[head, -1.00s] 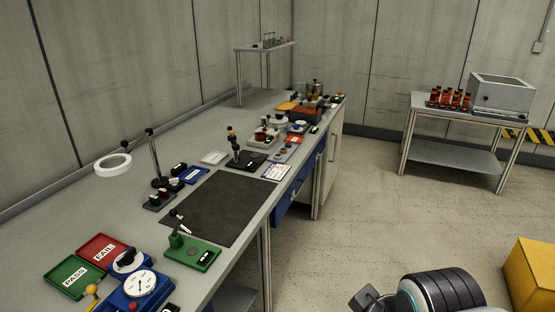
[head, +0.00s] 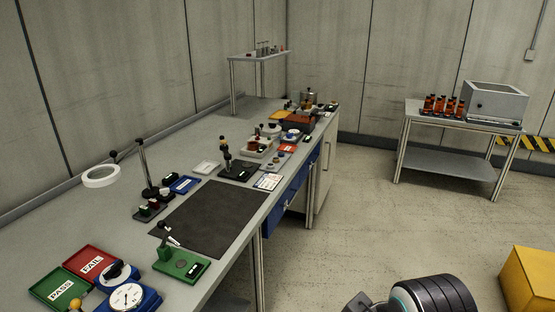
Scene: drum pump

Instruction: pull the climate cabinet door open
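A pale cabinet (head: 323,182) stands under the far end of the long bench. Its front faces right, toward the open floor, and is seen at a steep angle. A thin upright handle (head: 325,158) shows on its door, which looks closed. No label can be read on it. My arm shows only at the bottom edge, right of centre, as a dark ribbed part. A small dark block beside it may be part of my gripper (head: 358,302), cut off by the picture edge. It is far from the cabinet, and its fingers cannot be made out.
The long bench (head: 225,135) fills the left, with a blue drawer unit (head: 290,200) below it. A side table (head: 445,146) carrying a grey box (head: 495,103) and orange bottles (head: 440,104) stands back right. A yellow block (head: 533,280) sits lower right. The floor between is clear.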

